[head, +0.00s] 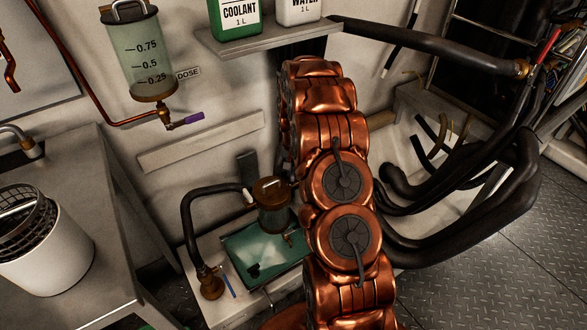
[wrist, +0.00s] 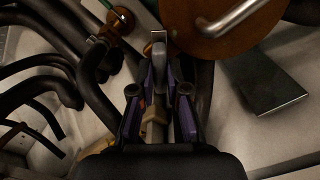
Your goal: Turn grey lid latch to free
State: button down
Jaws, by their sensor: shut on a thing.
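The vessel's round brown lid (wrist: 225,25) with a silver bar handle fills the top right of the wrist view. In the head view the same lid (head: 270,189) tops a small dark glass vessel, left of my copper arm. The grey latch (wrist: 159,50) stands at the lid's left edge in the wrist view, its lower part between my fingers. My gripper (wrist: 158,92), with purple-sided fingers, is shut on the grey latch. A brass fitting (wrist: 153,116) shows between the fingers. My arm hides the gripper and latch in the head view.
Black hoses (wrist: 50,70) crowd the left of the wrist view. A green tray (head: 265,255) lies below the vessel. A shelf (head: 265,40) with coolant and water bottles and a dosing cylinder (head: 133,60) are above.

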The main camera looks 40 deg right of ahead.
aim_at(293, 172)
jog(key=n, duration=0.4)
jog(key=shift+n, duration=0.3)
jog(key=shift+n+p, duration=0.4)
jog(key=shift+n, duration=1.6)
jog(key=c, duration=1.2)
grip_release()
jog(key=shift+o, duration=0.2)
jog(key=shift+r, duration=0.1)
notch_tip(293, 172, up, 12)
